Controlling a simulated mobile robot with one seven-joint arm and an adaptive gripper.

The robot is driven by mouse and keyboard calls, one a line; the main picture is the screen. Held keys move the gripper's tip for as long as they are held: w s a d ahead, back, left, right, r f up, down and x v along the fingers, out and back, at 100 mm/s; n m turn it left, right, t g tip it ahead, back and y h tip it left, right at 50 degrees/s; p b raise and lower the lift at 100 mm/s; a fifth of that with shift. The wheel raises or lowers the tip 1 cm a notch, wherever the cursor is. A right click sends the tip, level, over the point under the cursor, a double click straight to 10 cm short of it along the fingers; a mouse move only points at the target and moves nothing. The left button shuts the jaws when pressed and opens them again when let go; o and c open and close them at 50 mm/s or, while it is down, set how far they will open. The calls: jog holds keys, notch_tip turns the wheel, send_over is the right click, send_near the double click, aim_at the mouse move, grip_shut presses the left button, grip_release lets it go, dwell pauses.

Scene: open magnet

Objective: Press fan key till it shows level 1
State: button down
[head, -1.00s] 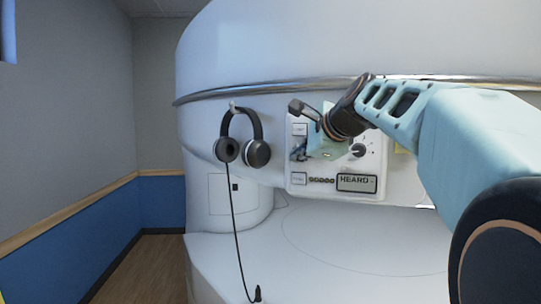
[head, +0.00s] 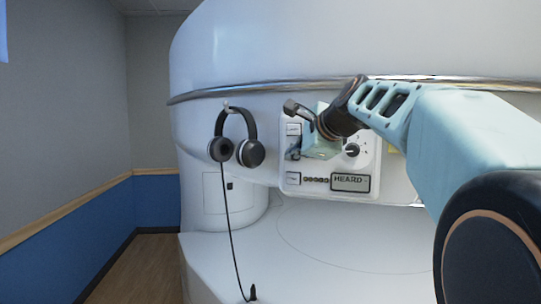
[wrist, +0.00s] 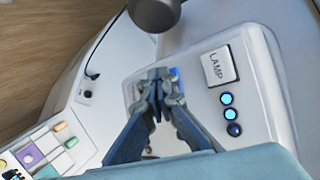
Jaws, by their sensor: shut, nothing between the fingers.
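A white control panel (head: 365,192) is set in the front of the big white machine. In the head view my gripper (head: 292,154) is at the panel's left edge, between its upper and lower left keys. In the wrist view my gripper (wrist: 157,76) is shut and empty, its fingertips over a pale plate with a small blue glow beside them. What lies under them is mostly hidden; I cannot tell whether they touch it. No fan label or level is readable.
Headphones (head: 237,142) hang left of the panel, their cord dropping to the white ledge below. Small coloured keys (wrist: 40,150) show at the lower left of the wrist view.

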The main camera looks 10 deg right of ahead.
jog(key=shift+s+a+b, duration=0.3)
jog(key=shift+s+a, duration=0.05)
jog(key=shift+s, duration=0.45)
jog(key=shift+f, duration=0.1)
